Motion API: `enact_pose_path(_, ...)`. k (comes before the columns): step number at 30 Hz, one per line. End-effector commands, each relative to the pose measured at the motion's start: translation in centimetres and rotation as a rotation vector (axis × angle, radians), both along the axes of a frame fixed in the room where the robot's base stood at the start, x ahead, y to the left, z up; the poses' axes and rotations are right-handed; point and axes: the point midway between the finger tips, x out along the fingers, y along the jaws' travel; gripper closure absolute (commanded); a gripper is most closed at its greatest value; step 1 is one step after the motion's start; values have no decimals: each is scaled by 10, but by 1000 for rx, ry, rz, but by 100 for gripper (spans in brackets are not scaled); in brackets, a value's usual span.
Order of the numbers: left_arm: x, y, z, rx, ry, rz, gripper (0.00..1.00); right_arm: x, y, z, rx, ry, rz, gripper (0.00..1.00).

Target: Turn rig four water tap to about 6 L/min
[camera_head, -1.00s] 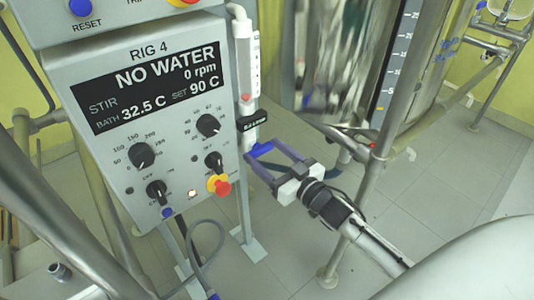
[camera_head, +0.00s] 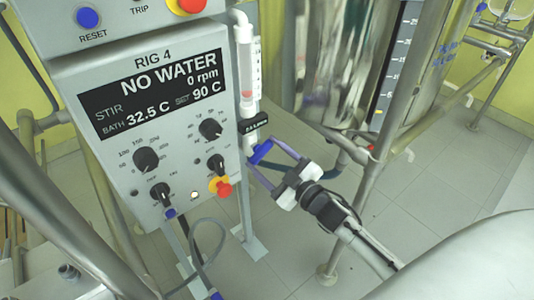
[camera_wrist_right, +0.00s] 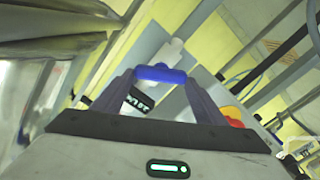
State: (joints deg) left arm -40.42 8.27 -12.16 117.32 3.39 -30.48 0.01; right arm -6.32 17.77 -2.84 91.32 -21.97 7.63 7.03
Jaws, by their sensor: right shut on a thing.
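The rig four water tap has a blue handle (camera_head: 261,151) below a clear flow tube (camera_head: 248,75), right of the control panel. The handle is tilted, its right end higher. My right gripper (camera_head: 264,157) is shut on it; in the right wrist view the blue handle (camera_wrist_right: 161,74) spans between the two fingertips (camera_wrist_right: 160,79). A small red float (camera_head: 247,93) shows low in the tube; its scale is too small to read. The panel display (camera_head: 152,94) reads NO WATER, 0 rpm, bath 32.5 C, set 90 C. My left gripper is out of view.
The RIG 4 panel (camera_head: 66,70) with several black knobs and a red-yellow stop button (camera_head: 221,187) is close left of my gripper. A black tag (camera_head: 254,123) sits above the handle.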

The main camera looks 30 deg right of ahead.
Motion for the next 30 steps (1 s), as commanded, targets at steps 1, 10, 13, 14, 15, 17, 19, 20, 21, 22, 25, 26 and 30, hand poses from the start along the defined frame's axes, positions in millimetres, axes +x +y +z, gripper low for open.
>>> enact_pose_path(1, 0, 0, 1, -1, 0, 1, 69, 0, 1, 0, -42, -6, 0, 57)
enact_pose_path(10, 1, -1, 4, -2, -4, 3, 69, -1, 2, -2, -290, -39, 0, 57)
enact_pose_path(13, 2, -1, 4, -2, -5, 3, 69, -1, 2, -3, -355, -48, 0, 57)
enact_pose_path(14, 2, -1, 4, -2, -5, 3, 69, -1, 3, -3, -372, -51, 0, 57)
enact_pose_path(15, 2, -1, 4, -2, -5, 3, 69, -1, 3, -3, -392, -54, 1, 57)
enact_pose_path(17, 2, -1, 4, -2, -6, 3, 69, -1, 3, -3, -419, -58, 1, 57)
enact_pose_path(19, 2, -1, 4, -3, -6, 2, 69, -1, 3, -4, -446, -62, 1, 57)
enact_pose_path(20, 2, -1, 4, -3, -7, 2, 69, -1, 3, -4, -456, -63, 1, 57)
enact_pose_path(21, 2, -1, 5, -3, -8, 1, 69, -1, 3, -4, -468, -65, 1, 57)
enact_pose_path(22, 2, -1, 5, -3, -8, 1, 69, -1, 3, -4, -474, -66, 1, 57)
enact_pose_path(25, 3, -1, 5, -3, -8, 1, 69, -1, 3, -4, -490, -68, 1, 57)
enact_pose_path(26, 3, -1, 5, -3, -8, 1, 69, -1, 3, -4, -494, -69, 1, 57)
enact_pose_path(30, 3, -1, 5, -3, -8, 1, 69, -1, 3, -4, -503, -70, 1, 57)
